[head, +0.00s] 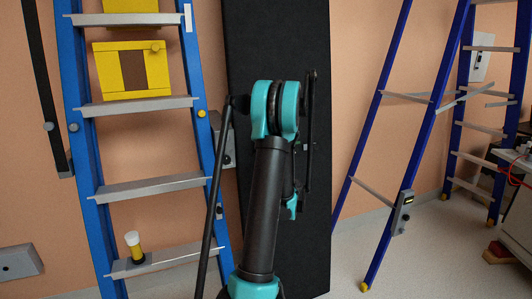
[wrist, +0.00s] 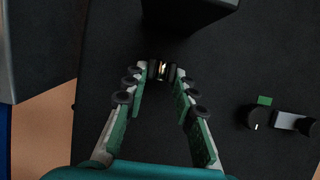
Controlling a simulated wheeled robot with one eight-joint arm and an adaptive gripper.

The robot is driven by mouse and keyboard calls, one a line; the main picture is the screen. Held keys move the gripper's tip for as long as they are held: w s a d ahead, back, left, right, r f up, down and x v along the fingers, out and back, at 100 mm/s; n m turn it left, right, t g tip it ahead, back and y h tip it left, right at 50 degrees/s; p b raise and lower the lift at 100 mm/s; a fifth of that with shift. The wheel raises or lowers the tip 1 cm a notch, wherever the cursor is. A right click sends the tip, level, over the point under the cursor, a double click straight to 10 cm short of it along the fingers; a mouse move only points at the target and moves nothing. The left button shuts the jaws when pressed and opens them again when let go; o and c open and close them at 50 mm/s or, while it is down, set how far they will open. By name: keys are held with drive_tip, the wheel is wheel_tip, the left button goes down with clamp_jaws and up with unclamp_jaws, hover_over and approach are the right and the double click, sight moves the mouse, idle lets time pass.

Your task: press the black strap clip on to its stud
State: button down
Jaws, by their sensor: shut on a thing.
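In the wrist view my gripper (wrist: 162,71) is closed in at its fingertips on a small dark thing (wrist: 161,70) with a bright glint, which looks like the black strap clip. The fingers stand in front of a black panel (wrist: 215,125). To their right a dark knob with a white mark (wrist: 257,117), a green tab (wrist: 264,100) and a pale peg with a dark end (wrist: 285,120) show on the panel. I cannot tell whether any of these is the stud. In the head view my arm hides the gripper and the clip.
In the head view the black panel (head: 265,45) leans against the wall behind my arm. A blue ladder (head: 80,155) with yellow boxes (head: 133,68) stands left of it. A second blue ladder (head: 418,150) stands right. A dark block (wrist: 185,12) juts in at the wrist view's top.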

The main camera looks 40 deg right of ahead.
drive_tip(key=shift+w+d+f, duration=0.1)
drive_tip(key=shift+w+d, duration=0.05)
drive_tip(key=shift+w, duration=0.45)
drive_tip(key=shift+w+d+f, duration=0.1)
drive_tip(key=shift+w, duration=0.45)
idle(0.3)
drive_tip(key=c, duration=1.2)
unclamp_jaws()
drive_tip(key=shift+o, duration=0.2)
drive_tip(key=r+v, duration=0.1)
drive_tip(key=v, duration=1)
drive_tip(key=shift+s+r, duration=0.2)
drive_tip(key=shift+s, duration=0.05)
